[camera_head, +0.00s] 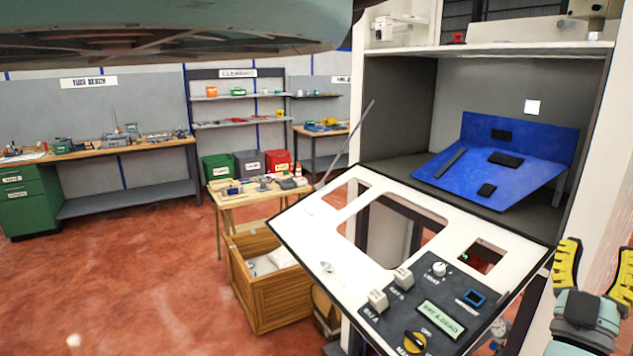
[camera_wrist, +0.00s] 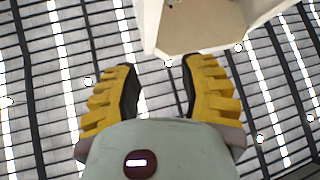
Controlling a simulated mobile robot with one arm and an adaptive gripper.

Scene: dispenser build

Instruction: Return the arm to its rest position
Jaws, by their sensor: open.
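My gripper (camera_head: 594,279) shows at the right edge of the head view, with yellow ribbed fingers pointing up, beside the dispenser cabinet. In the wrist view my gripper (camera_wrist: 158,88) has its two yellow fingers spread apart with nothing between them. The wrist camera looks up at a ceiling of slats and bright light strips. A pale box-like part (camera_wrist: 200,28) is at the top of that view, beyond the fingertips.
The dispenser's tilted white panel (camera_head: 320,222), with switches and a small display, stands left of my gripper. Behind it a blue board (camera_head: 480,160) lies in the cabinet. A wooden crate (camera_head: 262,297) and small table (camera_head: 235,203) stand left. Red floor (camera_head: 120,285) is clear.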

